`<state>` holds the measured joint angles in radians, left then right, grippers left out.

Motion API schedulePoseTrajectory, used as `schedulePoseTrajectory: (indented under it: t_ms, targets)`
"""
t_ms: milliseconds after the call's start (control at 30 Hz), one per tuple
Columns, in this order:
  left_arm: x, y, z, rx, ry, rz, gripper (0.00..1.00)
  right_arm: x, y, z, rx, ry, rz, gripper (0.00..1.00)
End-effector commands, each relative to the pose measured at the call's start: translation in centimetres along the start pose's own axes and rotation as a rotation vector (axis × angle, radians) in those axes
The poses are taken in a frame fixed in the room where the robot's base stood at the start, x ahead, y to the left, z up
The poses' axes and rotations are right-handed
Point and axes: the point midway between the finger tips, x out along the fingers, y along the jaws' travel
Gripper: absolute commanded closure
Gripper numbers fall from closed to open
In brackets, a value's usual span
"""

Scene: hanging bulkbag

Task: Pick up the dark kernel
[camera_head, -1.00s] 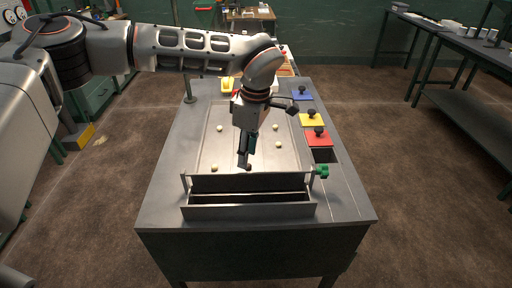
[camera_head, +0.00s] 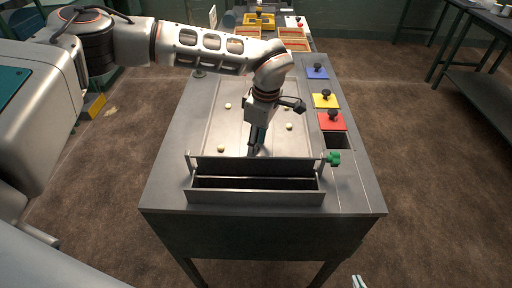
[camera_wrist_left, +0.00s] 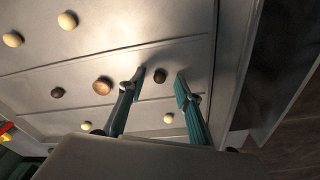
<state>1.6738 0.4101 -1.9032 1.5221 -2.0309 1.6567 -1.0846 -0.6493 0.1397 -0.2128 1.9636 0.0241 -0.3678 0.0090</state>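A dark kernel (camera_wrist_left: 160,76) lies on the metal tray (camera_wrist_left: 115,57) in the left wrist view, between the two spread fingertips of my left gripper (camera_wrist_left: 160,74). The gripper is open, with a gap on each side of the kernel. A second dark kernel (camera_wrist_left: 57,92) lies further left, beside a larger brown kernel (camera_wrist_left: 103,85). In the head view my left gripper (camera_head: 257,150) points down at the tray's near end, just behind the raised flap; I cannot make out the dark kernels there. The tip of my right gripper (camera_head: 358,282) barely shows at the bottom edge.
Several pale kernels (camera_wrist_left: 67,20) are scattered around the tray. The upright flap (camera_head: 255,167) and a trough (camera_head: 255,196) stand at the near end. Red (camera_head: 332,121), yellow (camera_head: 325,100) and blue (camera_head: 317,73) knobbed lids line the right side, near an open slot (camera_head: 336,140).

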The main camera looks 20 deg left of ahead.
Motion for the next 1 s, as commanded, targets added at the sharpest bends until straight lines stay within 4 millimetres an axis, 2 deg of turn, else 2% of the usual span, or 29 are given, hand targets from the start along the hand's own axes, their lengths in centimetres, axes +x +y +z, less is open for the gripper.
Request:
schedulePoseTrajectory:
  t_ms: [233,267,400,433,800,933,1000]
  targets:
    - [0.3,0.0,0.0,0.000,0.000,0.001,0.66,0.0,0.1,-0.3,0.000,0.006,0.001,1.00]
    - [0.3,0.0,0.0,0.000,0.000,0.001,0.69,0.0,0.1,-0.3,0.000,0.006,0.001,1.00]
    - [0.2,0.0,0.0,0.000,0.000,0.001,0.91,0.0,0.1,-0.2,0.000,0.004,0.001,1.00]
    - [0.2,0.0,0.0,0.000,0.000,0.001,0.92,0.0,0.1,-0.2,0.000,0.003,0.001,1.00]
    - [0.1,0.1,0.0,0.000,0.000,0.001,0.93,0.1,0.0,0.2,0.000,-0.004,0.000,1.00]
    - [-1.1,0.1,-0.1,0.000,-0.001,0.003,0.93,0.1,0.0,0.3,0.000,-0.004,0.000,1.00]
    - [-2.4,0.1,-0.3,0.000,0.000,0.005,0.93,0.1,0.0,0.4,0.000,-0.004,0.000,1.00]
